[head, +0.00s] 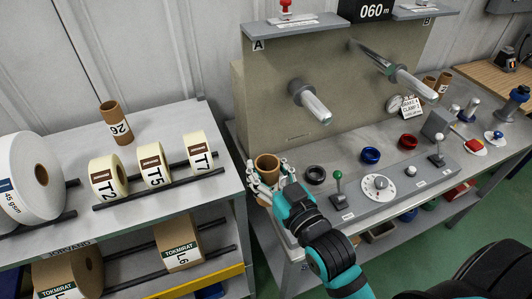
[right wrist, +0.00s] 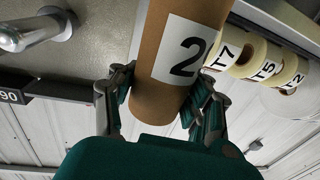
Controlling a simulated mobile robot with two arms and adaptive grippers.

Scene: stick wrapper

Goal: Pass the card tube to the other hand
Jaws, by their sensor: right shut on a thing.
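A brown card tube (head: 267,165) stands roughly upright in my right gripper (head: 266,184), near the left end of the workbench. In the right wrist view the tube (right wrist: 172,75) sits between the two fingers of the right gripper (right wrist: 162,98), which are shut on it. Its white label shows a black "2"; the rest of the label is turned out of sight. My left gripper is in neither view. Another brown card tube (head: 115,124), labelled "26", stands on the shelf at the left.
Tape rolls T2 (head: 108,175), T5 (head: 153,165) and T7 (head: 200,154) lie on rails at the left. The machine panel (head: 345,75) with two metal spindles rises behind my gripper. A dial (head: 378,187), levers and coloured rings stand on the bench to the right.

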